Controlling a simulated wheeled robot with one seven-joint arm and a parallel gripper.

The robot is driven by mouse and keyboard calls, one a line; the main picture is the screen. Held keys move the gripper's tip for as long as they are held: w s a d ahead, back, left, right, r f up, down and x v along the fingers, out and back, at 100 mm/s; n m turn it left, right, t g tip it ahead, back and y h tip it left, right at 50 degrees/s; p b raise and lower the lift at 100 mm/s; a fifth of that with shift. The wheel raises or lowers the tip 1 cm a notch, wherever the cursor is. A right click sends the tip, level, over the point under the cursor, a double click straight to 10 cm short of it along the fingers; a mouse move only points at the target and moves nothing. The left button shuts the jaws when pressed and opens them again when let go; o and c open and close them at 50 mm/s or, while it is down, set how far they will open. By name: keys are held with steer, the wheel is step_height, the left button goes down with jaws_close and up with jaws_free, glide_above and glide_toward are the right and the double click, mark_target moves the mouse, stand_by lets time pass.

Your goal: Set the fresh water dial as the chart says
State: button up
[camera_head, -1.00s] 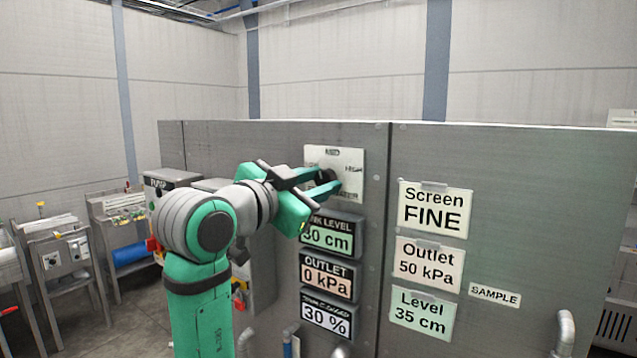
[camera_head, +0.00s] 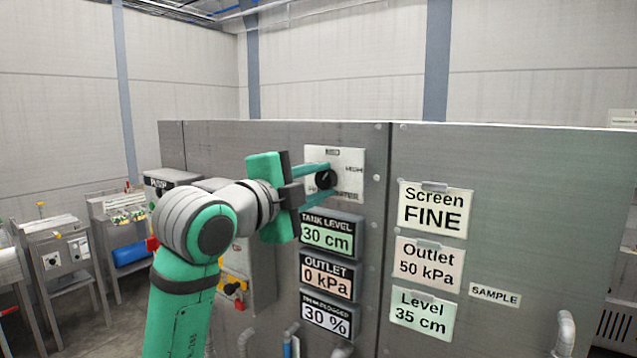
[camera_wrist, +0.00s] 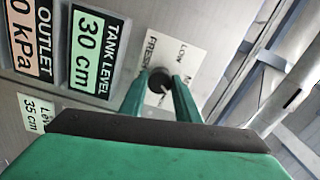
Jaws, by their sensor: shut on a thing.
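The fresh water dial is a black round knob (camera_head: 326,180) on a white plate (camera_head: 348,158) on the grey panel. The plate's labels are partly hidden; HIGH shows at its right, and LOW shows in the wrist view. My gripper (camera_head: 322,182) is shut on the knob, with one green finger on each side. The wrist view also shows the knob (camera_wrist: 159,80) between the fingertips. A light mark shows on the knob there, but the exact setting is hard to read. The chart cards read Screen FINE (camera_head: 435,209), Outlet 50 kPa (camera_head: 429,264) and Level 35 cm (camera_head: 422,312).
Displays under the dial read tank level 30 cm (camera_head: 331,234), outlet 0 kPa (camera_head: 327,277) and 30 % (camera_head: 326,315). A SAMPLE label (camera_head: 494,295) is at right. Pipes stand below the displays. A control box with a yellow-red switch (camera_head: 235,288) is behind my arm.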

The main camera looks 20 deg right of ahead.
steer(key=shift+d+f+m, duration=0.1)
steer(key=shift+m, duration=1)
steer(key=shift+s, duration=0.1)
steer(key=o, duration=1)
steer(key=shift+o, duration=0.2)
steer(key=shift+a, duration=0.2)
steer(key=v, duration=1)
steer(key=shift+s, duration=0.3)
steer(key=shift+a, duration=0.15)
